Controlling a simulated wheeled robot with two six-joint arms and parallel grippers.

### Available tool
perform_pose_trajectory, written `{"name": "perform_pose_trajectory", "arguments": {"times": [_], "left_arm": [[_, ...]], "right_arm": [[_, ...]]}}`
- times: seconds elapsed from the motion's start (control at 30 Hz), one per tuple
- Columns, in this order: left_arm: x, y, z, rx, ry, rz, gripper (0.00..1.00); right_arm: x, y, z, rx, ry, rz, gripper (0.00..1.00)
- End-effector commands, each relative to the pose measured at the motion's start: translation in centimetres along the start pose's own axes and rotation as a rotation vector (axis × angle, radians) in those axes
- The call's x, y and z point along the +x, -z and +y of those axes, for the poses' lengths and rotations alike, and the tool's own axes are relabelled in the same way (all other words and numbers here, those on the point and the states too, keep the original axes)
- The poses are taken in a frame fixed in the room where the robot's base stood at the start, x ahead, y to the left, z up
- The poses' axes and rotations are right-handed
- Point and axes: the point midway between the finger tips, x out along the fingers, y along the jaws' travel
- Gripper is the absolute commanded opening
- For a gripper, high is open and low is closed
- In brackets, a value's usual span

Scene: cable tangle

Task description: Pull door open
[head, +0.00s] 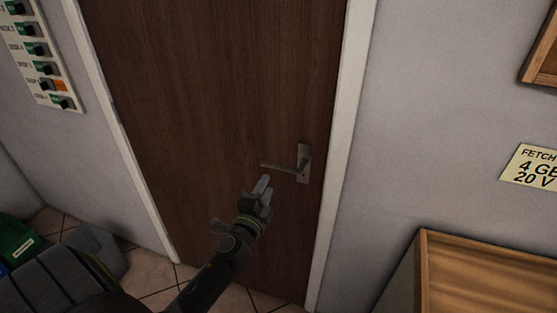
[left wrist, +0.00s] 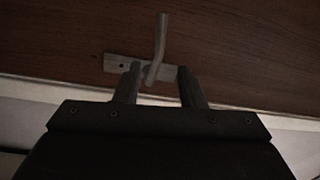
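The dark brown wooden door (head: 200,110) stands shut in its white frame in the head view. Its metal lever handle (head: 285,168) sits near the right edge, with the lever pointing left. My left gripper (head: 264,183) is just below and in front of the lever's free end. In the left wrist view, the handle (left wrist: 156,50) and its plate lie beyond the two fingers (left wrist: 157,85), which are spread with a gap between them. The handle lines up with this gap, but I cannot tell whether any finger touches it. My right gripper is in neither view.
A panel of labelled switches (head: 42,55) hangs on the wall left of the door. A wooden-topped cabinet (head: 485,275) stands at the lower right, below a yellow note (head: 532,167). A green object (head: 17,243) is at the lower left. Tiled floor (head: 150,275) shows before the door.

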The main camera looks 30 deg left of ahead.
Motion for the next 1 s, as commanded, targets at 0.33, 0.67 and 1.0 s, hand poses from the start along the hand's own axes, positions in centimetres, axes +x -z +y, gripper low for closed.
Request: {"name": "perform_pose_trajectory", "arguments": {"times": [0.33,0.67,1.0], "left_arm": [[7.2,0.0,-0.1,0.002,0.000,-0.001,0.36],[10.8,0.0,0.1,0.000,-0.001,-0.001,0.36],[11.1,0.0,0.1,-0.001,-0.001,-0.001,0.36]], "right_arm": [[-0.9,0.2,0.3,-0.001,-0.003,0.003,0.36],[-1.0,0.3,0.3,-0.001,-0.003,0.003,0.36],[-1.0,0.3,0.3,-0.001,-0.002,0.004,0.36]]}}
